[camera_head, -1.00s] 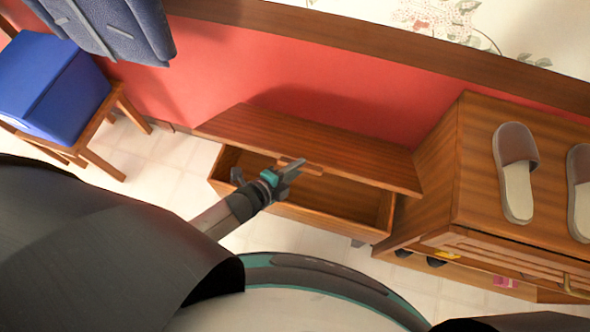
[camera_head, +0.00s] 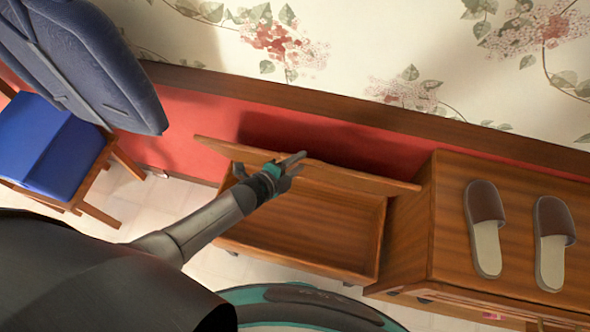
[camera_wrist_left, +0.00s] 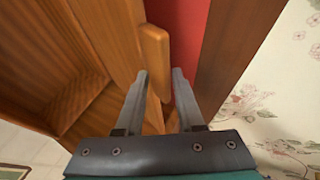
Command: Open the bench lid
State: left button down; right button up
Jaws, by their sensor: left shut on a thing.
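The wooden bench (camera_head: 300,232) stands against the red wall in the head view, its open inside bare. Its lid (camera_head: 352,180) is raised and tilted up toward the wall. My left gripper (camera_head: 292,162) is at the middle of the lid's front edge. In the left wrist view, the fingers (camera_wrist_left: 160,85) are on either side of the lid's edge, by the wooden handle (camera_wrist_left: 155,60), shut on the lid. The handle is hidden behind the gripper in the head view. My right gripper is not in view.
A wooden cabinet (camera_head: 440,225) with a pair of slippers (camera_head: 485,230) on top stands close to the bench's right end. A chair with a blue seat (camera_head: 45,150) stands at left. The wall is behind the lid.

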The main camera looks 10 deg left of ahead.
pick_arm(q)
jog(key=shift+w+r, duration=0.1)
jog(key=shift+w, duration=0.4)
jog(key=shift+s, duration=0.1)
jog(key=c, duration=1)
grip_release()
jog(key=shift+o, duration=0.8)
jog(key=p+v, duration=0.4)
jog(key=v, duration=1.1)
